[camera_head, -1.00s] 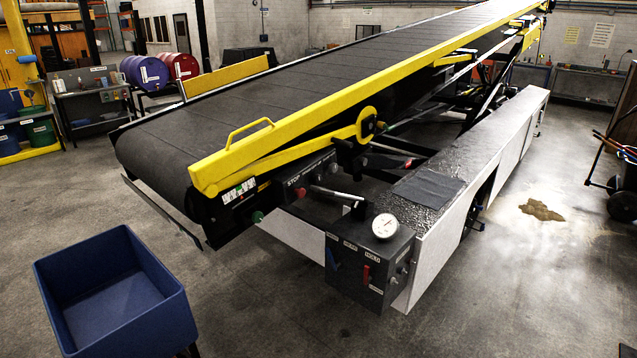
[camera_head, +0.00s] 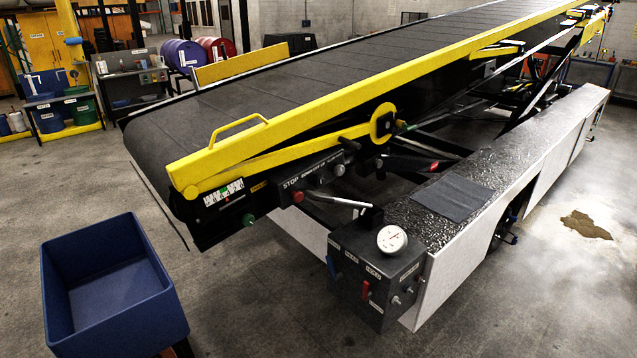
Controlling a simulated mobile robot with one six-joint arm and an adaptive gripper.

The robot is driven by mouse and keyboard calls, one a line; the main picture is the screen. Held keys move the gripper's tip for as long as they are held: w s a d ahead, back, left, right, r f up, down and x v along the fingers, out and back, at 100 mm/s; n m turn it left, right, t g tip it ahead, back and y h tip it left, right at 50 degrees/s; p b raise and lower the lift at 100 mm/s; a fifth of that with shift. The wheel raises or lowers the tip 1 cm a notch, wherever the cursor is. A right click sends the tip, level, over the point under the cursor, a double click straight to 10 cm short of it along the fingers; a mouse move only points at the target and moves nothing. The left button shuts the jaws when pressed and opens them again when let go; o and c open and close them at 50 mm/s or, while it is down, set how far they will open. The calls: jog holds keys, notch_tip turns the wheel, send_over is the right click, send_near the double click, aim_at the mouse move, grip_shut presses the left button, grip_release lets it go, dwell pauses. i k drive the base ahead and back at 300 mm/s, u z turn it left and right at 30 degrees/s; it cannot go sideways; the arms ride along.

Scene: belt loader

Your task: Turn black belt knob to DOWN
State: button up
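The belt loader's dark side panel (camera_head: 312,183), marked STOP, sits under the yellow rail near the front end of the belt (camera_head: 250,105). It carries a red button (camera_head: 298,197) and a pale grey round knob (camera_head: 339,170). I cannot pick out a black knob for certain against the dark panel, and the lettering beside STOP is too small to read. A green button (camera_head: 248,220) is to the lower left. A grey control box (camera_head: 345,300) below has a blue lever (camera_head: 332,266), a red lever (camera_head: 366,290) and small grey knobs. My gripper is not in view.
A white dial gauge (camera_head: 392,239) stands on top of the control box. A pale bar (camera_head: 338,201) sticks out below the panel. A blue bin (camera_head: 120,335) stands at lower left. Open concrete floor (camera_head: 245,310) lies between the bin and the loader.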

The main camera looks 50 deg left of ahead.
aim_at(318, 182)
jog(key=u, duration=0.3)
jog(key=i, duration=0.7)
jog(key=u, duration=1.1)
jog(key=i, duration=0.95)
jog(key=u, duration=0.5)
